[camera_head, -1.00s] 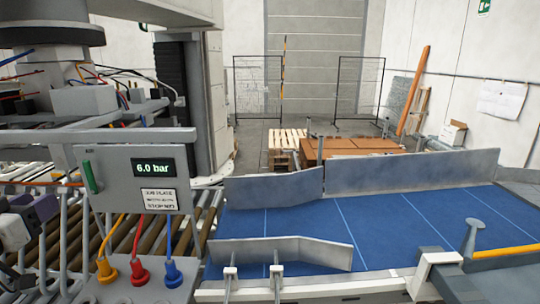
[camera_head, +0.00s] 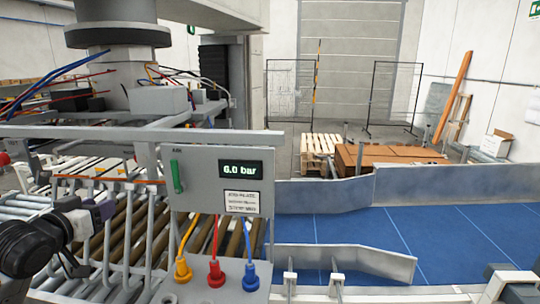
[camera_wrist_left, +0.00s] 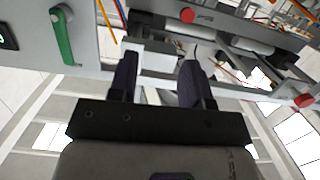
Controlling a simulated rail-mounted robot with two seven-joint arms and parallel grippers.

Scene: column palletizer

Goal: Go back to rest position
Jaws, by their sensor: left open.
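My left gripper (camera_head: 98,216) is at the left of the head view, in front of the roller conveyor and left of the grey air panel. Its dark purple fingers are apart. In the left wrist view the gripper (camera_wrist_left: 157,76) points up at a metal frame, and nothing shows between its fingers. The green lever also shows in the left wrist view (camera_wrist_left: 64,38). My right gripper is not in view.
Metal rails (camera_head: 92,240) and rollers (camera_head: 125,225) lie close around my left gripper. A blue belt (camera_head: 390,230) with metal guides (camera_head: 335,192) runs to the right. Wooden pallets (camera_head: 320,145) and wire fences (camera_head: 395,95) stand behind on open floor.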

